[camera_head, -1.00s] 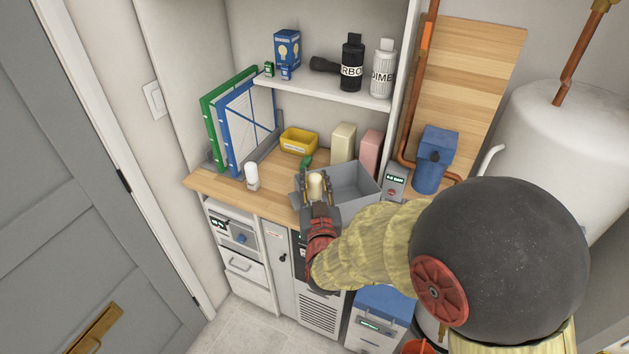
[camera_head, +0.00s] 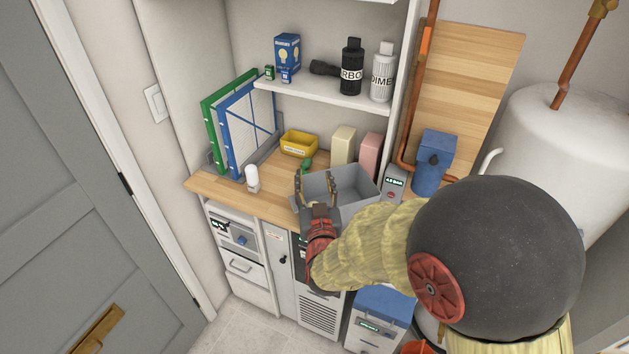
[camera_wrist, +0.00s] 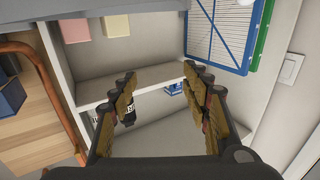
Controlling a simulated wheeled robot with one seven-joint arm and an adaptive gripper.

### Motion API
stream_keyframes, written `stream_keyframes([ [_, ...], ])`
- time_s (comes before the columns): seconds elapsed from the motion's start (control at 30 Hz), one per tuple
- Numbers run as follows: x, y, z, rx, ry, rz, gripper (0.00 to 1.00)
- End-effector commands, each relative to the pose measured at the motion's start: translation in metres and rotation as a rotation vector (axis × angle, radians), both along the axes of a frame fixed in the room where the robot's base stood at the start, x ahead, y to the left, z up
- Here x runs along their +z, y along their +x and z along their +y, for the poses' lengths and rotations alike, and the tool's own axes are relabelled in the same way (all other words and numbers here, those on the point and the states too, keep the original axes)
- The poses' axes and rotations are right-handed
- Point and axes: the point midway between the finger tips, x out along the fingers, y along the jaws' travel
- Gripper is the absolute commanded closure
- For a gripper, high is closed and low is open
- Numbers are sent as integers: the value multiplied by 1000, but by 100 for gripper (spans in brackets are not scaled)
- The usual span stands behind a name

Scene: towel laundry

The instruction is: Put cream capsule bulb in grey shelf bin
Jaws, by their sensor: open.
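The grey shelf bin (camera_head: 367,177) stands on the wooden counter, open at the top. My gripper (camera_head: 315,182) is over the bin's left end, fingers apart, with nothing visible between them. In the wrist view my gripper (camera_wrist: 158,74) is also open and empty. The cream capsule bulb is not visible in either current view. Part of the bin's inside is hidden by its near wall and my gripper. A white bulb-shaped item (camera_head: 252,178) stands upright on the counter to the left, apart from my gripper.
A yellow bin (camera_head: 299,144) and a small green item (camera_head: 307,163) are behind my gripper. Cream (camera_head: 343,145) and pink (camera_head: 370,154) boxes stand behind the grey bin. Bottles (camera_head: 352,66) and a blue bulb box (camera_head: 287,52) are on the shelf above. Binders (camera_head: 247,125) lean at left.

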Motion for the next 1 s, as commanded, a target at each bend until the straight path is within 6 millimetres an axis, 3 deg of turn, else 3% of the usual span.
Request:
stream_keyframes([
  [0.03,8,-3,0,1,0,0,52],
  [0.3,4,-65,-11,3,0,1,52],
  [0.5,3,-100,-16,3,0,1,52],
  [0.7,3,-116,-20,1,0,1,52],
  [1.0,4,-116,-23,0,7,13,52],
])
